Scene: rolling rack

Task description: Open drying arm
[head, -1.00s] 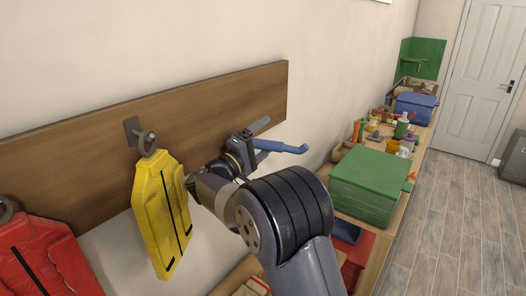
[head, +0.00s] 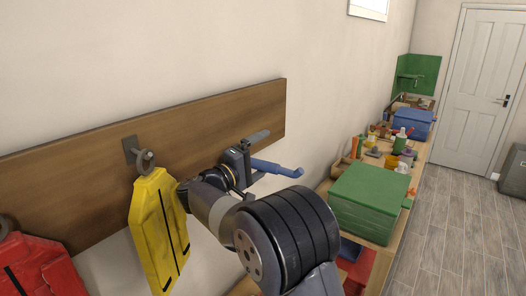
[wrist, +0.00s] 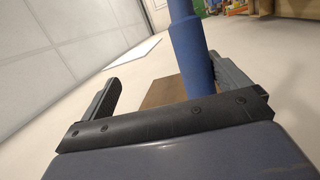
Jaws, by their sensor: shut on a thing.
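The drying arm is a blue bar (head: 277,168) with a slightly thicker outer end, on the right part of the wooden wall board (head: 80,172). It points out to the right from the wall. My gripper (head: 253,158) is at the bar's inner part, and my wrist partly hides the mount. In the wrist view the blue bar (wrist: 188,45) runs down along the inside of the right finger. The left finger shows to the left of it. My gripper is shut on the bar.
A yellow folded item (head: 160,230) hangs from a hook just left of my wrist. A red one (head: 40,268) hangs farther left. A green box (head: 370,200) and a blue box (head: 405,124) stand on the bench at right. The floor (head: 455,215) beyond is clear.

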